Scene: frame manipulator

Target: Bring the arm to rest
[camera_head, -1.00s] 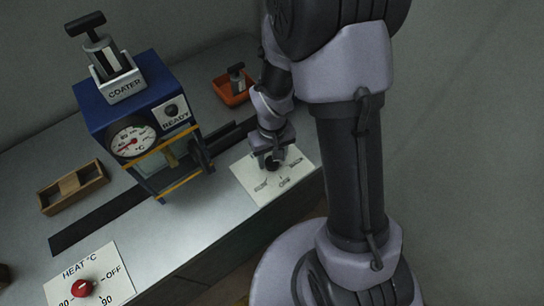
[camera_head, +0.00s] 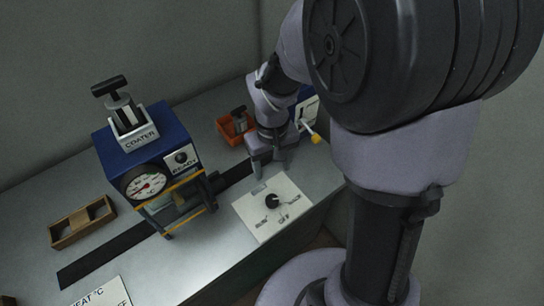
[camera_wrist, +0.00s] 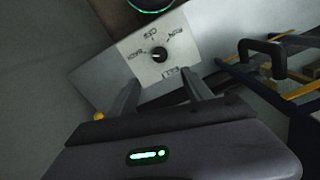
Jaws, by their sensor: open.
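My gripper (camera_head: 270,168) hangs over the bench in the head view, jaws open and empty, with its fingers pointing down behind the black selector knob (camera_head: 272,201). The knob sits on a white plate (camera_head: 262,225) with an OFF mark and two other marks. The gripper is clear of the knob. In the wrist view my two fingers (camera_wrist: 160,92) frame bare bench, and the knob (camera_wrist: 159,54) shows beyond their tips. My arm is bent over the right part of the bench.
The blue coater (camera_head: 118,163) with gauge and yellow-edged frame stands left of my gripper. An orange bin (camera_head: 228,131) is behind it. A lever with a yellow end (camera_head: 315,138) is close on its right. A wooden tray (camera_head: 64,242) lies far left.

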